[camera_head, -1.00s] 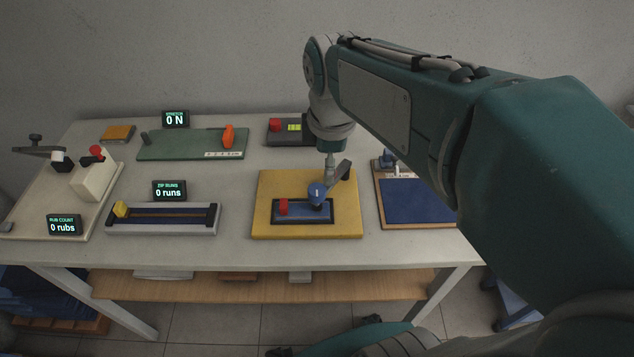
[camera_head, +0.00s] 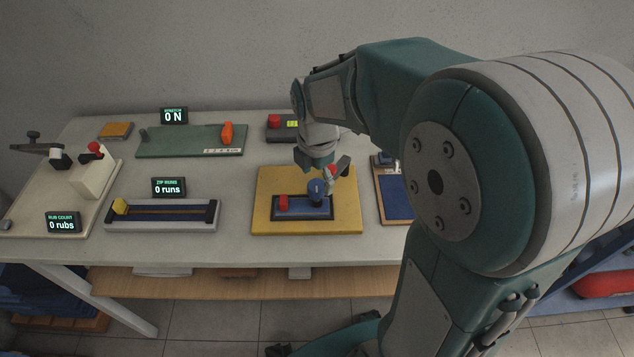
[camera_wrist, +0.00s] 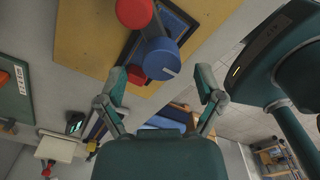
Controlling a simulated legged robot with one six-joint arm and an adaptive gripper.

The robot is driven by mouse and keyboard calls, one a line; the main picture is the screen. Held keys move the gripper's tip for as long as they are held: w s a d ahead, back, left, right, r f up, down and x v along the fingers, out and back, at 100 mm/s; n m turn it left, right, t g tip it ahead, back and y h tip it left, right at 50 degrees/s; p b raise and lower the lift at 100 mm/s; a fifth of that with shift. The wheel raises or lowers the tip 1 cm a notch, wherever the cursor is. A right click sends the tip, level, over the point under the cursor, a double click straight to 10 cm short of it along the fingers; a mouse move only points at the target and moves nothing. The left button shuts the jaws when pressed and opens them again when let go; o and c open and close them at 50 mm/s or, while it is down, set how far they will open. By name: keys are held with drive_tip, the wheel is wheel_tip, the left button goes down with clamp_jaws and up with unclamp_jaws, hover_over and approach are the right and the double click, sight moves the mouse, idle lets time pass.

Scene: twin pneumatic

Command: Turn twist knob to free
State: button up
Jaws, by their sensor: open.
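A blue twist knob (camera_head: 316,188) with a white mark on its face sits on the yellow board (camera_head: 258,222), at the right end of a dark-framed blue panel. In the wrist view the blue knob (camera_wrist: 162,58) lies just ahead of and between the spread fingers of my open gripper (camera_wrist: 163,80), with nothing held. Whether a finger touches the knob is unclear.
Left of the yellow board is a slider rig (camera_head: 165,215) with a "0 runs" display. A green board (camera_head: 190,142) with an orange part stands behind. A blue panel (camera_head: 396,200) lies right, partly hidden by my arm.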

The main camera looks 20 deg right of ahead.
drive_tip(key=shift+d+f, duration=0.1)
drive_tip(key=shift+f, duration=1.1)
drive_tip(key=shift+c, duration=0.3)
drive_tip(key=c, duration=1.1)
